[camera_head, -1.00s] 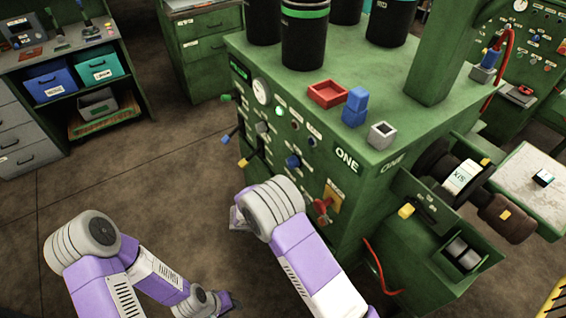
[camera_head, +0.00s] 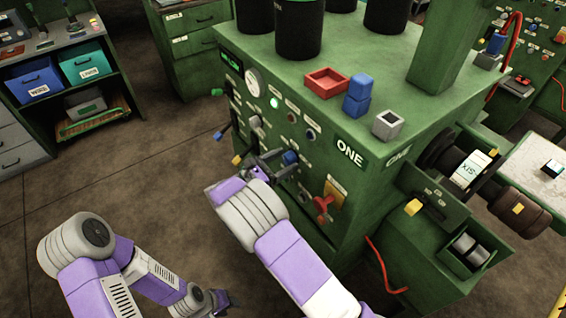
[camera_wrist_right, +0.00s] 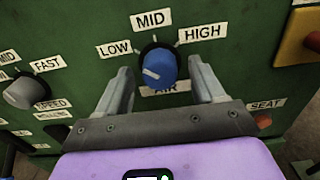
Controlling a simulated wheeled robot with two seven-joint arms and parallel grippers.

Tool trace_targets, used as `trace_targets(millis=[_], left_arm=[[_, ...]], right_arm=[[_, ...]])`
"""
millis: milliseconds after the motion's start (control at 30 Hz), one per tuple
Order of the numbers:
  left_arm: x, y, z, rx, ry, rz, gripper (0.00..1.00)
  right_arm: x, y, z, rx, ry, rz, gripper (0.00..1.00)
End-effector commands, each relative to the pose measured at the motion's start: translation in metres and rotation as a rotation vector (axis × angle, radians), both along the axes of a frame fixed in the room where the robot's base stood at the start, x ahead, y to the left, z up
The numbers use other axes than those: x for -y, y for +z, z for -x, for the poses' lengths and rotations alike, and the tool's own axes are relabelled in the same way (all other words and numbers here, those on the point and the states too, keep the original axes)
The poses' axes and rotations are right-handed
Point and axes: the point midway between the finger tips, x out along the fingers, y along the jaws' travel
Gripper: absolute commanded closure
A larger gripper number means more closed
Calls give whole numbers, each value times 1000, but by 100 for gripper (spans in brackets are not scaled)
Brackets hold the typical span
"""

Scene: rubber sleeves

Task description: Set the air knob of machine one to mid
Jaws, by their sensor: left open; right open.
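The air knob (camera_wrist_right: 158,66) is blue, on the green front panel of machine one (camera_head: 350,153); it also shows in the head view (camera_head: 290,158). Its white mark is on the left of its face, on the LOW side, away from the MID label (camera_wrist_right: 151,20). My right gripper (camera_wrist_right: 160,70) is open, with one finger left and one right of the knob, both apart from it. In the head view the right gripper (camera_head: 272,163) is at the panel beside the knob. My left gripper (camera_head: 225,300) is low near the bottom edge, small and partly hidden by its arm.
A grey speed knob (camera_wrist_right: 22,91) is left of the air knob. A red knob on a yellow plate (camera_head: 324,205) is to its lower right. Levers with yellow and blue tips (camera_head: 237,159) stick out at left.

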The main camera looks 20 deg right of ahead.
Motion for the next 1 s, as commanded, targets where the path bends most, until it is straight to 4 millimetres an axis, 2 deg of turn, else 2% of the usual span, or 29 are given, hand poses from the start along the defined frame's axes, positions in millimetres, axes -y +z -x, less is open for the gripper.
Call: trace_targets(millis=[267, 633, 1000], left_arm=[[0, 0, 0, 0, 0, 0, 57], [0, 0, 0, 0, 0, 0, 57], [0, -1, 0, 0, 0, 0, 57]], right_arm=[[2, 0, -1, 1, 0, 0, 32], [2, 0, -1, 1, 0, -1, 87], [2, 0, 0, 62, -1, -23, 87]])
